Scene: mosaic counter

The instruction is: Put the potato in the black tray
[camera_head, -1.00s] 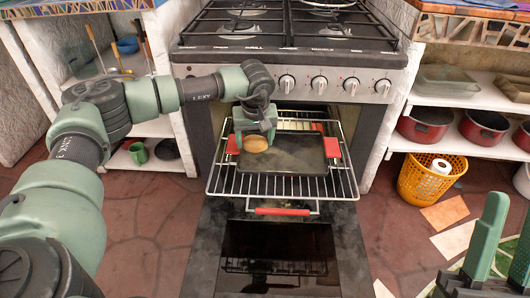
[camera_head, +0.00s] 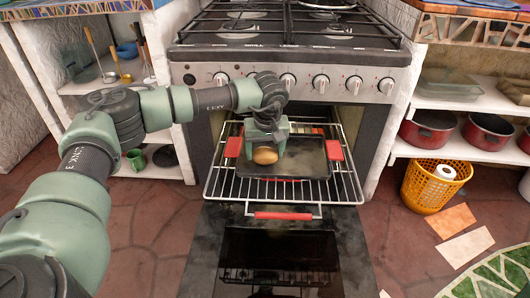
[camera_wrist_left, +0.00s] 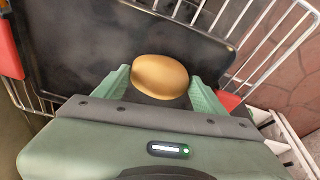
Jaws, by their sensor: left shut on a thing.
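The potato (camera_head: 265,155) is brown and round. My left gripper (camera_head: 266,147) is shut on it and holds it over the left-middle part of the black tray (camera_head: 305,160). In the left wrist view the potato (camera_wrist_left: 160,76) sits between the two green fingers, with the dark tray (camera_wrist_left: 90,45) behind it. I cannot tell whether the potato touches the tray. The tray rests on the pulled-out oven rack, with a red piece at each side. My right gripper is not in view.
The wire oven rack (camera_head: 285,190) sticks out above the lowered oven door (camera_head: 280,255). The stove front with knobs (camera_head: 320,83) is just above and behind. Shelves with red pots (camera_head: 428,128) and a yellow basket (camera_head: 425,190) stand to the right.

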